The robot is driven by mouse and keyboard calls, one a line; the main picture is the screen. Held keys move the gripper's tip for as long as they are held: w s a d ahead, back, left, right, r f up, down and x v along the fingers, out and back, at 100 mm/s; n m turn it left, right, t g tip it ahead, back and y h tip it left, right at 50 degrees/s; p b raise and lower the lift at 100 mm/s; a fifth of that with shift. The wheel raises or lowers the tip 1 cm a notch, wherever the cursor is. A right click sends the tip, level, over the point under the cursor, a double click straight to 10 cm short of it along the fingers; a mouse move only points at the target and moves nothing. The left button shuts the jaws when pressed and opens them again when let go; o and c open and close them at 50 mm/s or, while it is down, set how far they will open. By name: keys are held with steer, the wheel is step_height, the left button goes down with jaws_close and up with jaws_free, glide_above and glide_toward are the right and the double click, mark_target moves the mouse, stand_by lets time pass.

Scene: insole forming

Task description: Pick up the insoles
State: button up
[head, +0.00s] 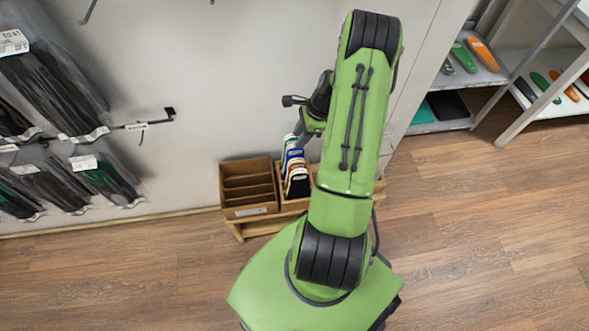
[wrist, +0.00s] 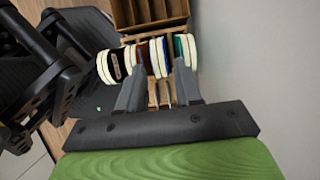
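Several insoles with pale rims and white, blue, orange and dark faces stand in a row in a wooden rack in the head view (head: 296,168). The insoles also show in the wrist view (wrist: 113,66), ahead of my gripper (wrist: 160,68). Its two grey fingers are apart, with the tips close to the row and some insoles showing between them. I cannot tell whether the tips touch them. In the head view my arm hides part of the rack and most of the gripper.
An empty slotted wooden box (head: 248,187) stands left of the insoles, on a low wooden stand (head: 238,229) against the wall. Packaged dark items (head: 60,90) hang on hooks at the left. Shelves with colored insoles (head: 480,52) stand at the right. The wooden floor (head: 480,240) is clear.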

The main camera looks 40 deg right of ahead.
steer(key=b+x, duration=0.1)
steer(key=x, duration=0.3)
steer(key=shift+s+f, duration=0.1)
steer(key=shift+s, duration=0.05)
steer(key=shift+c, duration=0.4)
jaws_close()
